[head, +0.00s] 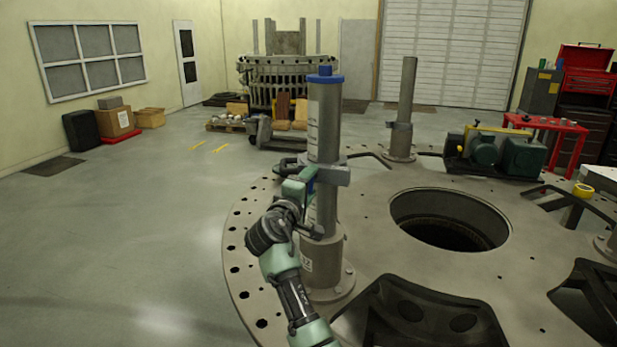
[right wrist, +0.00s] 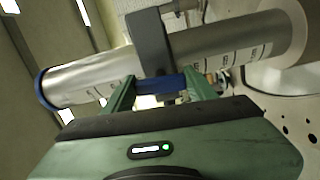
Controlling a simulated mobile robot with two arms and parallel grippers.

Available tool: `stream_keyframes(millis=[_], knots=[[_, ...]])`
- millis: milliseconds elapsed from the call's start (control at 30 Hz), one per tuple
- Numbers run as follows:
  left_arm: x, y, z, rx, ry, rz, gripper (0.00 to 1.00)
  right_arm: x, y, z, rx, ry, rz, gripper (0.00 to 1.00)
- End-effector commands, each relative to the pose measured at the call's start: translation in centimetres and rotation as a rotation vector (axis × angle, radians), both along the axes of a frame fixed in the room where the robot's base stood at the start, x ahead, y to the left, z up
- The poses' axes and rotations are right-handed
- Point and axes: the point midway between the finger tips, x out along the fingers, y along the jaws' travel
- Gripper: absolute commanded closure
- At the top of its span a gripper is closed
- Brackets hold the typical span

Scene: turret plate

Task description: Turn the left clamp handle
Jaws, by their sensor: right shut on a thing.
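A grey clamp (head: 335,176) sits around the tall metal column (head: 324,120) with a blue cap, at the left side of the turret plate. In the right wrist view the clamp (right wrist: 149,42) crosses the column, and its blue handle (right wrist: 168,84) lies between my fingers. My right gripper (head: 304,183) is at the clamp's left side, shut on this handle. Its two green fingers show in the right wrist view (right wrist: 160,90), one at each side of the blue part. The fingers partly hide the handle. My left gripper is not in view.
The round turret plate (head: 375,210) has a large central hole (head: 448,220) and dark openings near its front. Another column (head: 406,95) stands farther back. A green machine (head: 495,152) and a red table (head: 560,130) are at the right.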

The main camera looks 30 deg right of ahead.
Motion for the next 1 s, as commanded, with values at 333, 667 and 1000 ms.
stream_keyframes(millis=[333, 667, 1000], knots=[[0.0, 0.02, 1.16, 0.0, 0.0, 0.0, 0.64, -0.13, -0.4, 0.67, -0.066, 0.072, -0.007, 0.84], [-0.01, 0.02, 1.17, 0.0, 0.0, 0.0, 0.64, -0.13, -0.41, 0.68, -0.074, 0.079, -0.007, 0.84], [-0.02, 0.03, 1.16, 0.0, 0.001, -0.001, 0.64, -0.09, -0.28, 0.47, -0.07, 0.081, -0.005, 0.22]])
